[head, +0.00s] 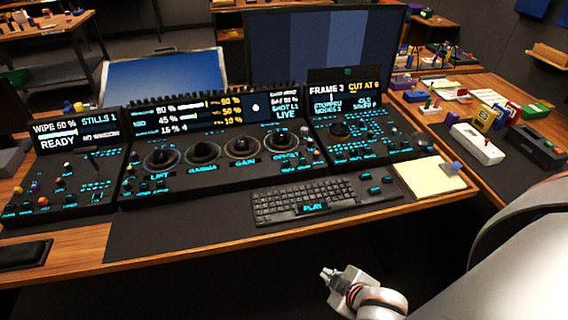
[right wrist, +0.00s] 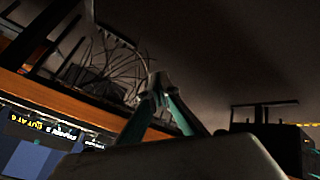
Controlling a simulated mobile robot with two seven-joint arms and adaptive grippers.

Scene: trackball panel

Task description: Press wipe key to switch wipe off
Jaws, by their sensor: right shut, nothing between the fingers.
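The control panel stands on the desk in three dark sections. Its left section has a screen (head: 75,134) reading "WIPE 50 %", "STILLS 1" and "READY". Small keys and coloured knobs (head: 42,201) sit below that screen; I cannot tell which key is the wipe key. The middle section (head: 215,155) has several trackballs, and the right section (head: 350,135) has its own screen. My right gripper (head: 328,274) is shut and empty, in front of and below the desk's front edge. Its fingers (right wrist: 152,85) meet at the tips in the right wrist view. My left gripper is not in view.
A keyboard (head: 303,199) lies in front of the middle section. A yellow notepad (head: 428,177) lies to its right. A dark pad (head: 24,254) is at the front left. Coloured boxes and a white device (head: 477,145) crowd the right-hand table. Monitors (head: 322,50) stand behind the panel.

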